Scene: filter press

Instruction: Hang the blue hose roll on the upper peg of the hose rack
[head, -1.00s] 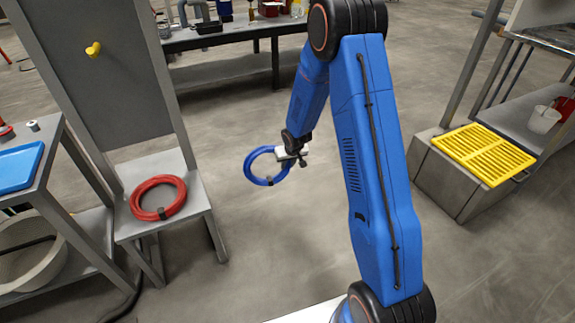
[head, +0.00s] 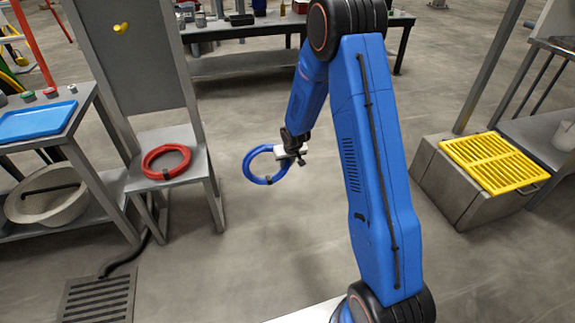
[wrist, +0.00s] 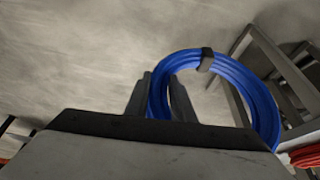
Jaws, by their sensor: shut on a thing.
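The blue hose roll (head: 252,172) hangs in the air in my gripper (head: 292,160), to the right of the hose rack (head: 200,152) in the head view. My gripper is shut on the roll's right side. In the wrist view the roll (wrist: 258,92) stands up between and beyond the fingers (wrist: 160,98), with a dark strap at its top. The yellow upper peg (head: 122,28) sticks out of the rack's grey back panel and is bare. A red hose roll (head: 166,162) lies flat on the rack's lower shelf.
A bench with a blue tray (head: 37,121) stands left of the rack, with a pale basin (head: 45,205) below. A floor grate (head: 98,296) lies in front. A yellow grid (head: 492,163) sits on a grey block at right. Open floor lies between.

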